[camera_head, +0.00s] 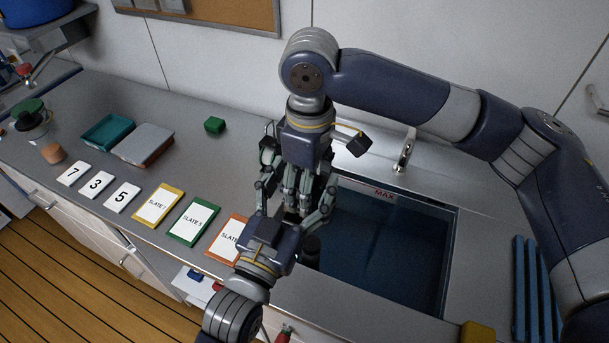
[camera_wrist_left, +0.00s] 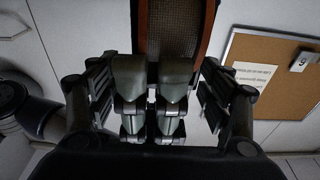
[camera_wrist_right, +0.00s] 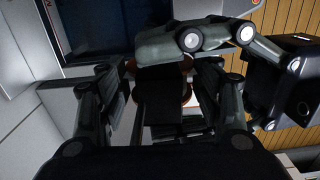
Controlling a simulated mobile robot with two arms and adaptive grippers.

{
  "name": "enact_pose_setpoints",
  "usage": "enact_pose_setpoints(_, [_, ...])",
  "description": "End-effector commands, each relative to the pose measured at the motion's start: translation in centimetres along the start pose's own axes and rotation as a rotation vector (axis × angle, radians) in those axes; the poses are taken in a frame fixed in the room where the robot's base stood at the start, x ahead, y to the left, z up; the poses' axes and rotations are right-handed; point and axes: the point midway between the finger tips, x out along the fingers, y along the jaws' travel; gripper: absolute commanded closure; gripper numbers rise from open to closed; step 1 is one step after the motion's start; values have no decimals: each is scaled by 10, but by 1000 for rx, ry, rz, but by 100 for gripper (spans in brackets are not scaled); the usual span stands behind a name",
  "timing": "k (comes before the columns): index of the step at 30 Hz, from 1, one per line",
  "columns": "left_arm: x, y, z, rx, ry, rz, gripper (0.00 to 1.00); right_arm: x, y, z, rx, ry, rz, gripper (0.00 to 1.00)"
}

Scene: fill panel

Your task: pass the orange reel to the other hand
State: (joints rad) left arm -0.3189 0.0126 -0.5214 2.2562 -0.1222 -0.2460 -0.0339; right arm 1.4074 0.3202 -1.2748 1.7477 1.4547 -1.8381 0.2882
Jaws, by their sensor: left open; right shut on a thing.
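My right gripper (camera_head: 300,192) points down over the near left edge of the sink and is shut on the orange reel. My left gripper (camera_head: 290,205) comes from the front left with its fingers open around the same spot. In the left wrist view the reel (camera_wrist_left: 177,30) shows a dark mesh-like core and an orange-brown rim, just beyond the fingers. In the right wrist view parts of its orange rim (camera_wrist_right: 187,66) show between the fingers, with a left gripper finger crossing in front. The head view hides the reel behind both grippers.
A water-filled sink (camera_head: 375,240) marked MAX lies right of the grippers, with a tap (camera_head: 404,152) behind. Slate cards (camera_head: 193,224), number tiles (camera_head: 121,196), a teal tray (camera_head: 107,131) and a green block (camera_head: 214,125) lie on the counter to the left.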

Motion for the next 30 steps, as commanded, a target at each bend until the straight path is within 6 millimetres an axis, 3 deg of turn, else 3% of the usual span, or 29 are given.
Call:
enact_pose_setpoints(13, [10,0,0,0,-1,0,28,0,0,0,0,1,0,71])
enact_pose_setpoints(20, [10,0,0,0,-1,1,80,0,0,0,-1,2,0,71])
enact_pose_setpoints(22, [10,1,0,-1,0,2,84,0,0,-1,-1,3,0,71])
enact_pose_setpoints(23, [10,1,-1,-1,2,2,84,-1,0,-1,-2,3,0,38])
enact_pose_setpoints(25, [10,1,-1,-2,2,2,85,-1,0,-1,-2,3,0,22])
enact_pose_setpoints(26, [10,1,-1,-2,2,2,85,-1,0,-1,-2,2,0,17])
enact_pose_setpoints(30, [10,0,-1,-1,2,1,85,0,0,0,-1,2,0,17])
